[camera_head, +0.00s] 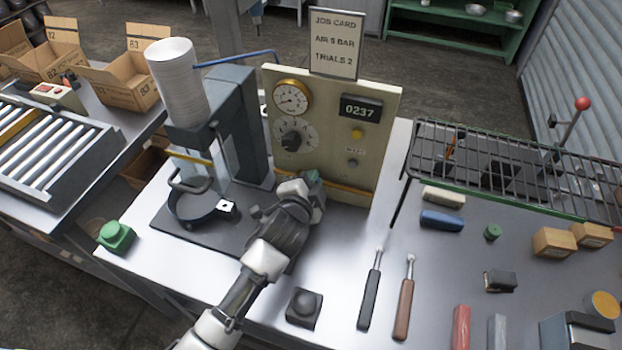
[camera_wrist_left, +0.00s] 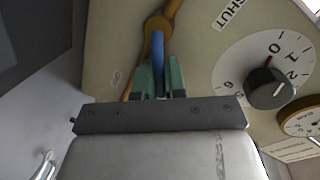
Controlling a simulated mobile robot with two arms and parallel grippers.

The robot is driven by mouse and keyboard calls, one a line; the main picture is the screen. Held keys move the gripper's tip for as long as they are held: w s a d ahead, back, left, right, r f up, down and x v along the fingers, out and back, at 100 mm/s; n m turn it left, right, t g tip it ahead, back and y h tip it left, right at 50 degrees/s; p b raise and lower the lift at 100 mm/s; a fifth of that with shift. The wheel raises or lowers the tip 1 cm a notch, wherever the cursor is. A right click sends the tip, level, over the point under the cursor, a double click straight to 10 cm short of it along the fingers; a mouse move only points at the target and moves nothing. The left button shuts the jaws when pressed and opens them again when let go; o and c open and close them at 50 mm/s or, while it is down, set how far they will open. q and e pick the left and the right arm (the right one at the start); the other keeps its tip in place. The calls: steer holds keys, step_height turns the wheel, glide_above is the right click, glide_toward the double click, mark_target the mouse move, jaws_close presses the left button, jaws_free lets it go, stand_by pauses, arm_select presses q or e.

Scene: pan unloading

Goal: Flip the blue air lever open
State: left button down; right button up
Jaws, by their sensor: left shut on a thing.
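The blue air lever (camera_wrist_left: 157,50) shows in the left wrist view, reaching from a round brass-coloured valve (camera_wrist_left: 158,23) on a yellow-brown pipe toward my gripper. It lies at an angle to the pipe. A label reading SHUT (camera_wrist_left: 237,10) is on the cream panel beside the valve. My left gripper (camera_wrist_left: 160,80) has its green fingertips on both sides of the lever, shut on it. In the head view my left gripper (camera_head: 314,182) is at the foot of the cream panel (camera_head: 385,150), hiding the lever.
The panel carries a gauge (camera_head: 291,97), a dial knob (camera_head: 291,139) and a display reading 0237 (camera_head: 360,108). A press (camera_head: 235,125) with a small black pan (camera_head: 196,207) stands left of my gripper. A wire rack (camera_head: 520,172) and loose tools are on the right.

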arm_select(q)
steer(key=m, duration=0.1)
steer(key=f+m+y, duration=0.1)
steer(key=shift+s+d+f+m, duration=0.1)
steer(key=shift+d+f+m, duration=0.05)
steer(key=shift+d+m, duration=0.15)
steer(key=shift+f+m+t+y+b, duration=0.2)
steer(key=shift+f+m+t+b, duration=0.1)
steer(key=shift+m, duration=0.4)
steer(key=shift+f+m+t+y+b, duration=0.2)
steer(key=shift+f+m+b, duration=0.1)
steer(key=shift+m, duration=0.4)
steer(key=c, duration=1.2)
jaws_free()
steer(key=b+v, duration=0.1)
steer(key=v, duration=1)
